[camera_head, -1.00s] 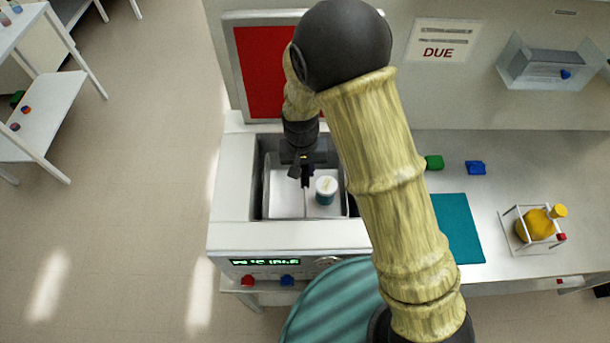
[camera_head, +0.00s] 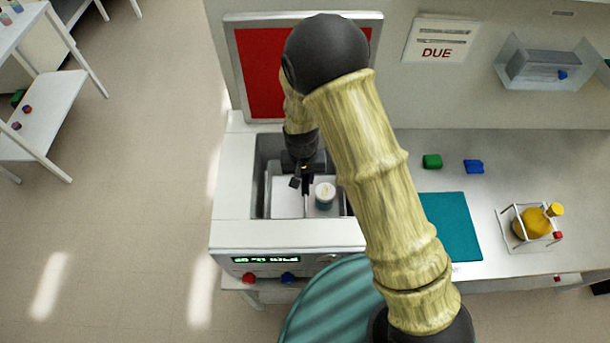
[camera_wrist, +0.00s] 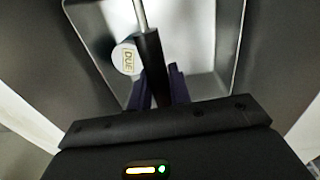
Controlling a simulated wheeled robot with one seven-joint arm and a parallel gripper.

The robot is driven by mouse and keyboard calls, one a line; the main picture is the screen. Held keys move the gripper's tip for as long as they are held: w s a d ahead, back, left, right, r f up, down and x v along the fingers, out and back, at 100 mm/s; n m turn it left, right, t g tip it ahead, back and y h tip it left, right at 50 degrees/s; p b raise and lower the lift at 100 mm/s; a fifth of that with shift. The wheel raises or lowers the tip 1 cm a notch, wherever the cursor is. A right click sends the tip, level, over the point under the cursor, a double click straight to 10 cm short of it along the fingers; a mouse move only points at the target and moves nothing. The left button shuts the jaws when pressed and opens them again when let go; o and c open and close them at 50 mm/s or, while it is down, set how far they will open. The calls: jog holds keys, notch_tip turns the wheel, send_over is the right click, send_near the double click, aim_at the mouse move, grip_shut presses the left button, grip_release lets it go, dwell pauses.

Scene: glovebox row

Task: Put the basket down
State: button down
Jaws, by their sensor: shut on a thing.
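The basket (camera_head: 287,203) is white and sits inside the open well of a white bath unit (camera_head: 290,234). A white-lidded jar (camera_head: 325,195) with a blue-green body stands in its right part. My gripper (camera_head: 306,186) is down in the well, at the basket's upright middle handle. In the wrist view my gripper (camera_wrist: 158,86) is shut on the handle, whose dark grip and grey rod (camera_wrist: 139,14) run up the picture. I cannot tell whether the basket's underside touches the well floor.
The bath's red lid panel (camera_head: 262,75) stands up behind the well. A teal mat (camera_head: 450,226), green (camera_head: 432,161) and blue (camera_head: 474,167) blocks and a yellow flask in a rack (camera_head: 533,224) are on the bench to the right. Red and blue knobs are on the bath's front.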

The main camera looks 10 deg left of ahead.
jog(key=shift+f, duration=0.1)
jog(key=c, duration=1.3)
grip_release()
jog(key=shift+r, duration=0.25)
notch_tip(320, 180, up, 12)
jog(key=b, duration=0.3)
jog(key=shift+a+b, duration=0.3)
jog(key=shift+b, duration=0.05)
jog(key=shift+f, duration=0.1)
